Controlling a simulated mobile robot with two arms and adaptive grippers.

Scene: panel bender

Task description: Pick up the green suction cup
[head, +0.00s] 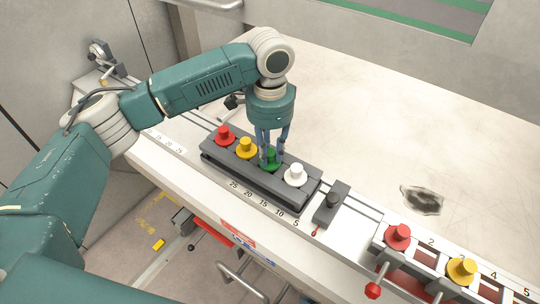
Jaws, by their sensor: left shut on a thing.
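The green suction cup (269,160) sits in the dark grey holder block (212,155), between a yellow cup and a white cup. My left gripper (271,151) points straight down over it, with its fingers on either side of the cup's upper part. The gripper is shut on the green cup, and its fingers partly hide it. The cup appears still seated in the holder. My right gripper is not in view.
A red cup (224,134), a yellow cup (246,147) and a white cup (295,174) stand in the same holder. A dark clamp (332,203) is on the rail. A numbered rack holds another red cup (397,236) and yellow cup (462,270). The pale table behind is largely clear.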

